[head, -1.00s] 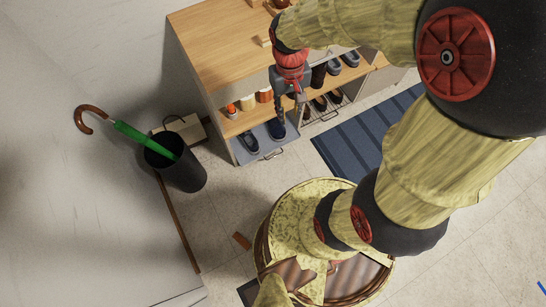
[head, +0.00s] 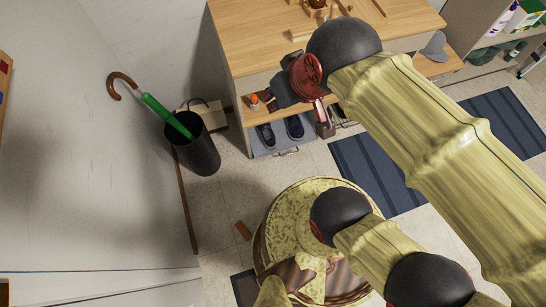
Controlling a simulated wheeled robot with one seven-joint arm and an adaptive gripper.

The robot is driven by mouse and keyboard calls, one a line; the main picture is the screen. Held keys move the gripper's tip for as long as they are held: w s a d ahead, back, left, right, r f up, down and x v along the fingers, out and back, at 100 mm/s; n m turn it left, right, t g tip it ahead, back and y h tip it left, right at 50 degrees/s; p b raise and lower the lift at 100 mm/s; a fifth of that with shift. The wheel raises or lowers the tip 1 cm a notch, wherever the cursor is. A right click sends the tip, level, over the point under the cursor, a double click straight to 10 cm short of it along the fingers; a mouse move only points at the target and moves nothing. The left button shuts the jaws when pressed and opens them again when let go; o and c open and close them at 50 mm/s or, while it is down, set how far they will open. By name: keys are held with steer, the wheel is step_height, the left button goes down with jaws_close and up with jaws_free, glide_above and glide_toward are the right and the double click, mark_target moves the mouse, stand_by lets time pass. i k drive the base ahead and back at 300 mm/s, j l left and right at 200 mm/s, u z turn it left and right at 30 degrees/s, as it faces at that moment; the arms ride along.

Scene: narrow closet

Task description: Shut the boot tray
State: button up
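The boot tray (head: 259,152) is a grey-blue tray at the bottom left of the wooden cabinet. It sticks out of the cabinet front, with a small metal handle (head: 288,152) on its front edge. A dark shoe (head: 265,136) and a navy shoe (head: 295,127) stand in it. My gripper (head: 269,92) is above the tray, in front of the cabinet's upper shelf, and points left. It looks apart from the tray. My wrist covers part of it, so I cannot tell whether its fingers are open. My arm hides much of the cabinet's right side.
The wooden cabinet top (head: 250,35) spreads behind my gripper. A black bin (head: 196,150) with a green umbrella (head: 165,115) stands left of the tray, by the wall. A striped blue mat (head: 375,175) lies at right. Bare floor lies before the tray.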

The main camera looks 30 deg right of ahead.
mark_target(279, 129)
steer(key=l+u, duration=0.7)
steer(key=u, duration=0.2)
steer(key=k+l+u, duration=0.1)
steer(key=l+u, duration=0.2)
steer(key=u, duration=0.15)
steer(key=k+l+u, duration=0.15)
steer(key=l+u, duration=0.15)
steer(key=u, duration=0.15)
steer(key=k+l+u, duration=0.1)
steer(key=k+l, duration=0.35)
steer(key=l, duration=0.2)
steer(key=k+l+u, duration=0.15)
steer(key=k+l, duration=0.35)
steer(key=l, duration=0.1)
